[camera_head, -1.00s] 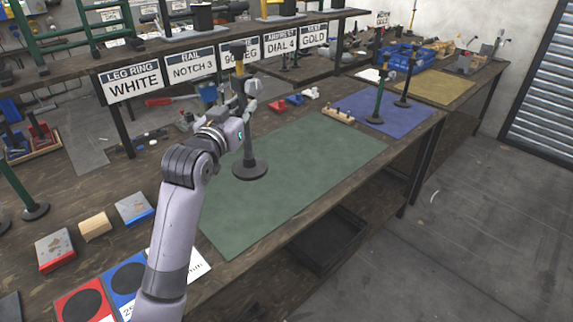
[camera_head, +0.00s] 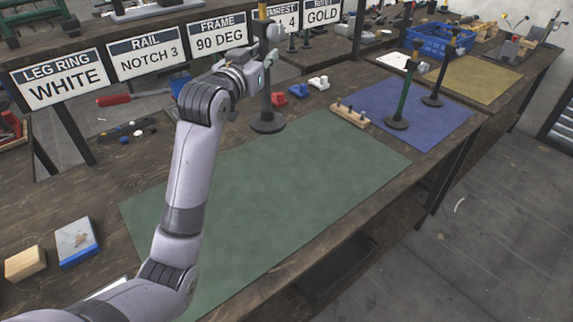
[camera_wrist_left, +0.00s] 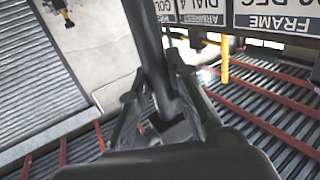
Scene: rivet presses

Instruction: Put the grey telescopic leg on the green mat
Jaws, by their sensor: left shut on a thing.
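The grey telescopic leg (camera_head: 266,95) is upright, with a dark round base and a yellow band near its top. My left gripper (camera_head: 268,55) is shut on its upper post. In the left wrist view the dark post (camera_wrist_left: 146,40) runs between the fingers of this gripper (camera_wrist_left: 158,100). The leg's base appears at the far edge of the green mat (camera_head: 270,200), partly overlapping it in the picture. I cannot tell whether the base touches the surface. The rest of the mat is bare, though my left arm covers part of it. My right gripper is not in view.
A row of signs (camera_head: 220,36) stands behind the leg. Small red (camera_head: 279,99), blue and white parts and a pegged wooden block (camera_head: 350,114) lie near the mat. Two other legs stand on the blue mat (camera_head: 440,125). A yellow mat (camera_head: 475,80) lies beyond.

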